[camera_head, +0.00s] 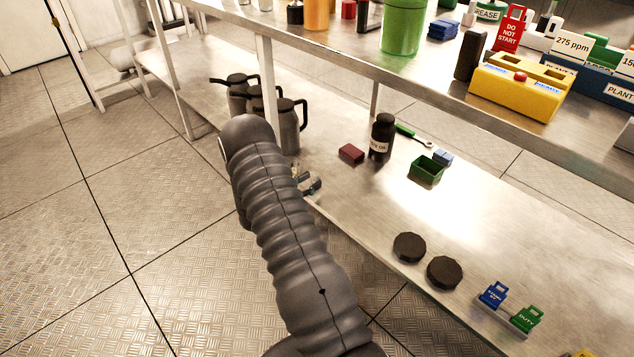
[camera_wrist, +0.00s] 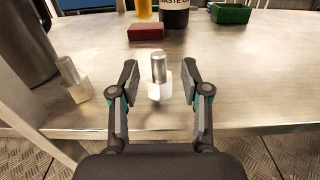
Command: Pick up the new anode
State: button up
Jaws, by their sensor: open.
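A small part with a shiny grey cylinder on a white base, which looks like an anode (camera_wrist: 158,70), stands on the lower shelf in the wrist view. My gripper (camera_wrist: 162,80) is open, with one finger on each side of it; the fingers appear not to touch it. A second similar part (camera_wrist: 42,62) with a white base stands to the left, outside the fingers. No label shows which is new. In the head view my gripper (camera_head: 308,184) is mostly hidden behind my arm, at the shelf's front edge, and neither part can be made out.
On the lower shelf (camera_head: 350,205) are a dark red block (camera_head: 351,153), a dark bottle (camera_head: 382,135), a green bin (camera_head: 426,171) and several grey jugs (camera_head: 289,125). Two black discs (camera_head: 409,247) lie nearer the front. The upper bench (camera_head: 400,75) overhangs the shelf.

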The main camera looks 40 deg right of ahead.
aim_at(315, 178)
jog(key=d, duration=0.3)
jog(key=shift+w+d+f, duration=0.15)
jog(key=shift+w+d, duration=0.05)
jog(key=shift+d, duration=0.05)
grip_shut()
